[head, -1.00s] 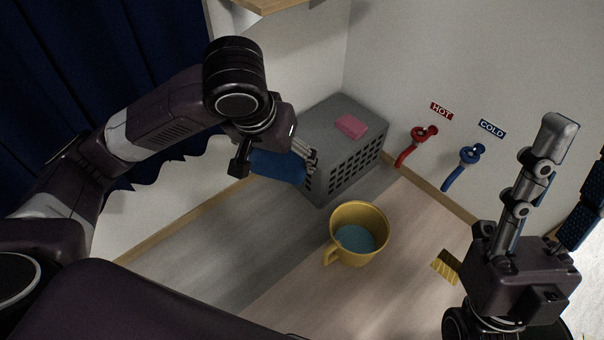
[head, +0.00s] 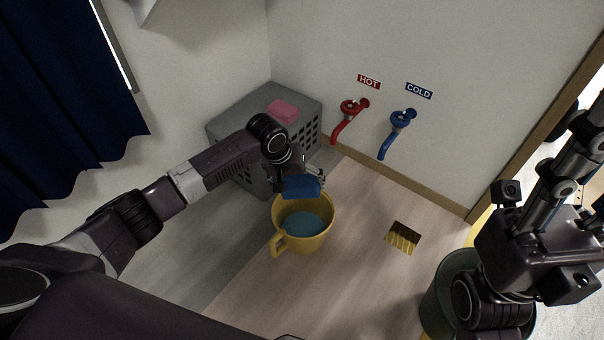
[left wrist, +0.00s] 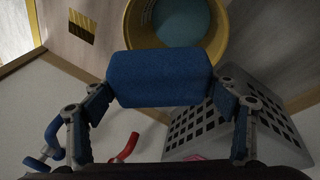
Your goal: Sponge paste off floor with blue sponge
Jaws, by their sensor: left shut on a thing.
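The blue sponge (head: 301,188) is held between the fingers of my left gripper (head: 298,181), just above the back part of the yellow bucket (head: 290,245). The sponge also shows in the left wrist view (left wrist: 160,79), gripped at both ends, with the bucket (left wrist: 226,42) behind it. Bluish water (head: 303,223) lies in the bucket. A square yellow striped patch (head: 402,237), perhaps the paste, is on the floor right of the bucket. My right gripper (head: 590,135) is at the right edge, empty, its fingers apart and partly cut off.
A grey perforated crate (head: 235,110) stands in the corner behind the bucket, with a pink sponge (head: 283,110) on top. Red hot (head: 349,113) and blue cold (head: 399,127) taps are on the wall. A dark green bin (head: 440,305) is at lower right. Floor (head: 350,280) between is clear.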

